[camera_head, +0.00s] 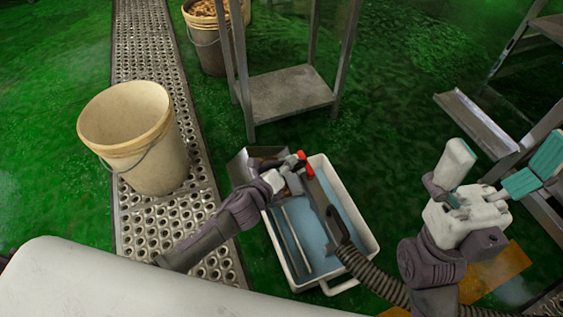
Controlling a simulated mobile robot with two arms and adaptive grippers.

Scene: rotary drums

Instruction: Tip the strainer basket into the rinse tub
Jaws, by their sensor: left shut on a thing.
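The rinse tub (367,235) is a white rectangular tub with bluish water, on the green floor right of the grating. My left gripper (292,178) is over its far left corner, shut on what appears to be the strainer basket. The basket (243,168) shows as a grey metal box, tilted, just left of the gripper at the tub's far left edge. The gripper hides part of it, and its contents cannot be made out. My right gripper (500,160) is right of the tub, its pale, teal-padded fingers spread wide and empty.
A dark bar with a red end (322,198) lies across the tub; a ribbed hose (372,275) runs near it. A cream bucket (150,160) stands on the perforated grating (150,55). A metal stand (287,95) is beyond the tub; a filled bucket (207,50) stands behind.

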